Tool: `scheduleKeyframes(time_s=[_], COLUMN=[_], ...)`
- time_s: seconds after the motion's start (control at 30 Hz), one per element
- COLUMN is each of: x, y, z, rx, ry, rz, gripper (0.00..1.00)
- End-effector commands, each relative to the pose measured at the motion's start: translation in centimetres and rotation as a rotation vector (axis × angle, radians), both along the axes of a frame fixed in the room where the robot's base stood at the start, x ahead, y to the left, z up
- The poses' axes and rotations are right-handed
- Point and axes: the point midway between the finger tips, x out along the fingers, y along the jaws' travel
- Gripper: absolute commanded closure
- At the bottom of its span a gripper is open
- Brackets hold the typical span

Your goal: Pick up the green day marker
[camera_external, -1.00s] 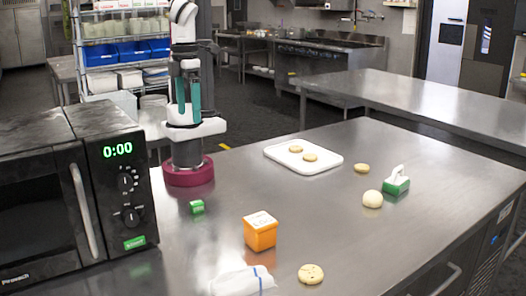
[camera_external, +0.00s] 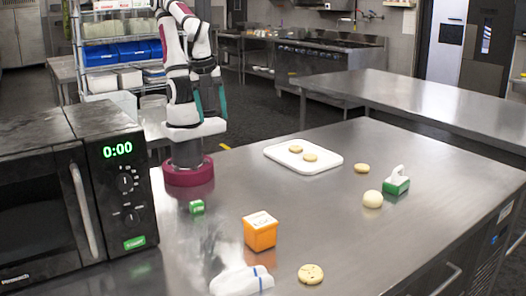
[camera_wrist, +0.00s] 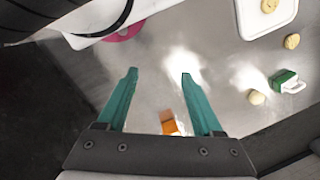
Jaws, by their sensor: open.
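The green day marker (camera_external: 197,207) is a small green block with a pale mark. It sits on the steel counter, just in front of my maroon base and right of the microwave. I cannot make it out in the wrist view. My gripper (camera_external: 211,114) is up beside my arm column, above and behind the marker, partly hidden by my own links. In the wrist view my gripper (camera_wrist: 159,74) has its two teal fingers spread apart with nothing between the tips.
The black microwave (camera_external: 125,205) stands close on the left. An orange box (camera_external: 260,234), a white cloth-like bag (camera_external: 238,281) and a cookie (camera_external: 311,274) lie nearer the front. A white tray (camera_external: 325,167), dough ball (camera_external: 372,199) and green-and-white item (camera_external: 397,183) are to the right.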

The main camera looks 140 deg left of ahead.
Motion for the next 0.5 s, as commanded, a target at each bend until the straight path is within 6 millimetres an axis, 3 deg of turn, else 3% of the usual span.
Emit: scheduleKeyframes(time_s=[0.27,0.37,0.5], x=[0.1,0.9,4.1], y=[0.0,-0.2,0.1], z=[-0.1,-0.8,-3.9], rx=[-0.011,-0.083,-0.282], ry=[0.017,0.122,0.378], rz=[0.03,0.241,0.818], gripper=[0.32,0.32,0.32])
